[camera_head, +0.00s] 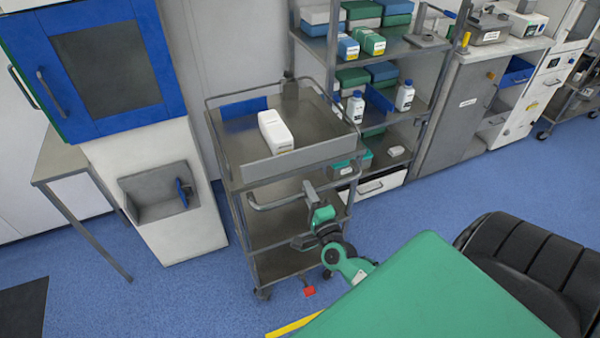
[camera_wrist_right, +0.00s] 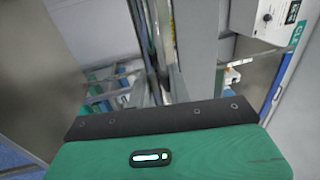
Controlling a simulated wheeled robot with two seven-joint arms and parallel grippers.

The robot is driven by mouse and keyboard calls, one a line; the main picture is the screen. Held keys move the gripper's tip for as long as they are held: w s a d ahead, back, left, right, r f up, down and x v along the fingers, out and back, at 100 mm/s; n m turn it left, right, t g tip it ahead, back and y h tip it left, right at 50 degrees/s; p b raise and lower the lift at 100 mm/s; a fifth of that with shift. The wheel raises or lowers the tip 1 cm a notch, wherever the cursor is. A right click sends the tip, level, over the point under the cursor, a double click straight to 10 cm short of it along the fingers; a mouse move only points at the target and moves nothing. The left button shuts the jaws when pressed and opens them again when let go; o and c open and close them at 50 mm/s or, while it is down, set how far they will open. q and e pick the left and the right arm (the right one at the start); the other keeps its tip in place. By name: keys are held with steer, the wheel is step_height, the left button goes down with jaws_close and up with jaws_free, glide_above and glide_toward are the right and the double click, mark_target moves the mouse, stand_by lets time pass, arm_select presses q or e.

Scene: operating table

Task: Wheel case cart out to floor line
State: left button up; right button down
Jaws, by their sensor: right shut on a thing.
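The case cart (camera_head: 295,165) is a grey metal trolley with shelves, standing upright on castors in the middle of the head view. A white box (camera_head: 275,131) and a blue item (camera_head: 244,107) lie on its top tray. Its bar handle (camera_head: 272,206) sticks out at the near side. My right gripper (camera_head: 309,190) is shut on the right part of this handle; its fingertips are partly hidden. The yellow floor line (camera_head: 294,325) shows at the bottom, nearer than the cart, partly covered. My left gripper is in neither view.
A stocked shelf rack (camera_head: 425,80) stands behind and right of the cart. A white cabinet (camera_head: 180,235) with a blue door unit above stands left. Blue floor is clear before the cart's left side.

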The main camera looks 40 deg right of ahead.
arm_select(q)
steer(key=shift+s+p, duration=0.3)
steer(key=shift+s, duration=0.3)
arm_select(e)
steer(key=r+v, duration=0.2)
steer(key=v, duration=1.2)
steer(key=shift+s+a+r, duration=0.2)
steer(key=shift+s, duration=0.2)
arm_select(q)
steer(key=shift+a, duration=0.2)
arm_select(e)
steer(key=c, duration=1.3)
jaws_free()
steer(key=shift+c, duration=0.2)
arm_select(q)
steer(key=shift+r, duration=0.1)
